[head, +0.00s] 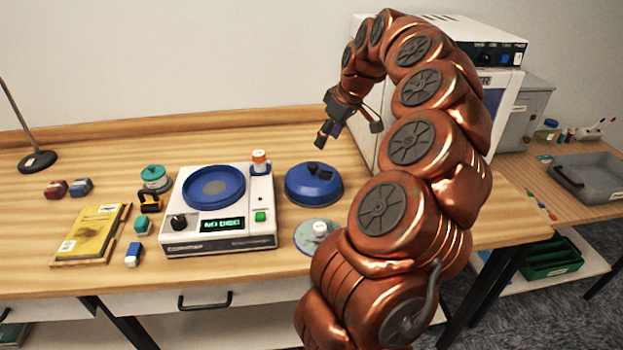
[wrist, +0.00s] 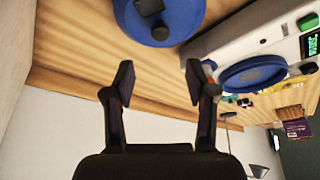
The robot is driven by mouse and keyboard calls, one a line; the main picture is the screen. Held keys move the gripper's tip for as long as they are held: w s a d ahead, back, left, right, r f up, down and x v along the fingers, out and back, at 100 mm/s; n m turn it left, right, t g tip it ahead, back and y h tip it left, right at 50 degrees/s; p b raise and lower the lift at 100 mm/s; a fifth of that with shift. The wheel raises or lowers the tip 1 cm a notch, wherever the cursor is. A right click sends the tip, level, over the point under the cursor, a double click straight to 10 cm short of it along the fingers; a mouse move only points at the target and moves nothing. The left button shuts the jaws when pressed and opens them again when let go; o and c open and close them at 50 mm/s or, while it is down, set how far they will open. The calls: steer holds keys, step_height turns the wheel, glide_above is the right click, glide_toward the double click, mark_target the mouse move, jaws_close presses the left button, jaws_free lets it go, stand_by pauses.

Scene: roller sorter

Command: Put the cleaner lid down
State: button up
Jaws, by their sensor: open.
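The cleaner lid, a round blue lid (head: 313,186) with a dark knob, rests on the wooden table just right of the white machine. It also shows at the top of the wrist view (wrist: 180,22). My gripper (head: 345,130) is above and a little to the right of the lid in the head view, apart from it. In the wrist view my gripper (wrist: 160,85) has its two fingers spread, with nothing between them. The white machine (head: 220,240) has a blue round bowl (head: 213,187) on top and a display reading "NO DISC".
A disc with a white knob (head: 318,238) lies in front of the lid. A yellow book (head: 93,232) and small items lie at left. A large white box unit (head: 440,40) stands behind my arm.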

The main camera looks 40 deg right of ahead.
steer(key=s+a+r+n+g+y, duration=0.1)
steer(key=s+a, duration=0.1)
steer(key=a, duration=1.2)
steer(key=s+a+n+g, duration=0.1)
steer(key=s+a, duration=0.1)
steer(key=a, duration=1.2)
steer(key=s+a+f+m+g, duration=0.1)
steer(key=s+a+f, duration=0.2)
steer(key=s, duration=0.4)
steer(key=s+a+f+m+g+h, duration=0.1)
steer(key=s+a+f, duration=0.2)
steer(key=s, duration=0.4)
steer(key=s+a+f+m+g, duration=0.1)
steer(key=s+a+f+g, duration=0.1)
steer(key=s, duration=0.5)
steer(key=shift+s+a+f+m+h, duration=0.35)
steer(key=shift+a+f, duration=0.5)
steer(key=shift+a, duration=0.3)
step_height(320, 180, up, 3)
steer(key=p, duration=0.3)
steer(key=shift+c, duration=0.2)
